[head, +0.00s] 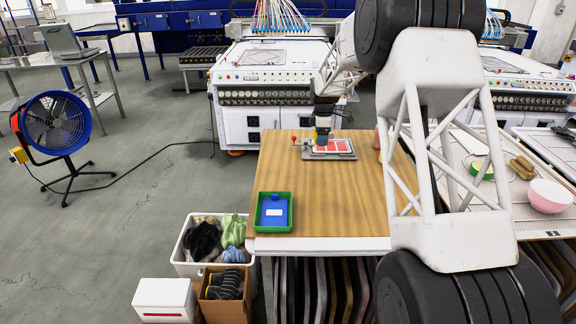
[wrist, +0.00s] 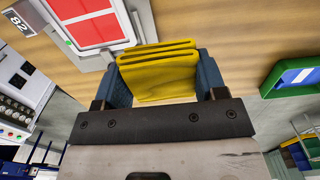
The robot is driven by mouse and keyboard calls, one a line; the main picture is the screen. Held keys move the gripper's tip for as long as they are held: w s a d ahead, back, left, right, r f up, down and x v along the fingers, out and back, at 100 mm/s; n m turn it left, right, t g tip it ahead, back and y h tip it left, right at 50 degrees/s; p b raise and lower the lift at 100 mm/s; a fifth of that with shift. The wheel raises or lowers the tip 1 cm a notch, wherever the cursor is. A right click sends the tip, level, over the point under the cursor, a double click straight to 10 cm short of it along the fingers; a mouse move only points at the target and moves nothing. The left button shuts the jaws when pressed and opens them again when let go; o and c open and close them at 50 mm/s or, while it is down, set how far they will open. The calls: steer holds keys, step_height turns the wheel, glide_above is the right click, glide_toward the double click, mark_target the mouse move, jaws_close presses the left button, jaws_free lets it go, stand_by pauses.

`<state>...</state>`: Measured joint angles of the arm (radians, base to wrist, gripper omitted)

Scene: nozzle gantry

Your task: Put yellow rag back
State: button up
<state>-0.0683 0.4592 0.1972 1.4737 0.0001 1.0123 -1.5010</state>
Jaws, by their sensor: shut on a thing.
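The yellow rag (wrist: 160,77) is folded and sits between the two blue fingers of my gripper (wrist: 160,72) in the wrist view. The gripper is shut on it. In the head view, my gripper (head: 322,138) is small and dark, over the wooden table near its far side, at the grey plate with red panels (head: 342,156). That plate also shows in the wrist view (wrist: 118,44), just beyond the rag. I cannot tell how high the rag is above the table.
A green tray (head: 261,229) with a blue thing in it stands at the table's near left corner. A red-knobbed handle (head: 294,140) is by the plate. A white bin of cloths (head: 187,270) is on the floor. The middle of the table (head: 330,200) is clear.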

steer(key=s+a+f, duration=0.1)
steer(key=s+a, duration=0.2)
steer(key=s, duration=0.2)
steer(key=s+a+f, duration=0.1)
steer(key=s+a, duration=0.2)
steer(key=s, duration=0.3)
steer(key=s+a+f, duration=0.1)
steer(key=s+a, duration=0.2)
steer(key=s, duration=0.3)
steer(key=shift+s+a+f, duration=0.15)
steer(key=shift+a+f, duration=0.2)
steer(key=shift+s+a+f, duration=0.15)
steer(key=shift+s, duration=0.4)
glide_above(286, 166)
steer(key=shift+w+f, duration=0.15)
steer(key=shift+f, duration=0.6)
steer(key=shift+f, duration=1.75)
steer(key=shift+f, duration=0.1)
